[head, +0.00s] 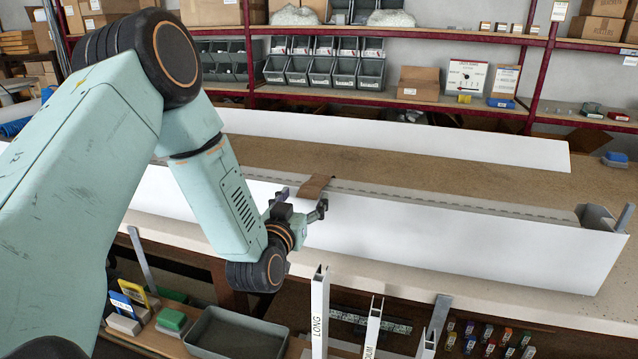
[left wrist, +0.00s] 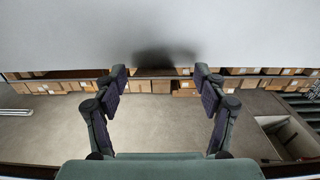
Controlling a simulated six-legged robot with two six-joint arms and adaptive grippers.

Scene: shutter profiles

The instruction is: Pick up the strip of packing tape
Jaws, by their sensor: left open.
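The strip of packing tape (head: 315,187) is a short brown piece in the head view. It lies across the top edge of the long white profile (head: 450,243) on the bench. My left gripper (head: 301,201) is open, just in front of and below the strip, close to the profile's white face. Whether it touches the strip cannot be told. In the left wrist view its two fingers (left wrist: 160,76) are spread apart with nothing between them. That view shows the white face with a dark shadow, and I cannot make out the strip there. My right gripper is not in view.
A second white panel (head: 400,138) runs behind on the brown bench top (head: 420,175). A grey clamp (head: 597,217) stands at the profile's right end. Upright white posts, one marked LONG (head: 319,315), and a grey tray (head: 236,335) are in front, below the bench.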

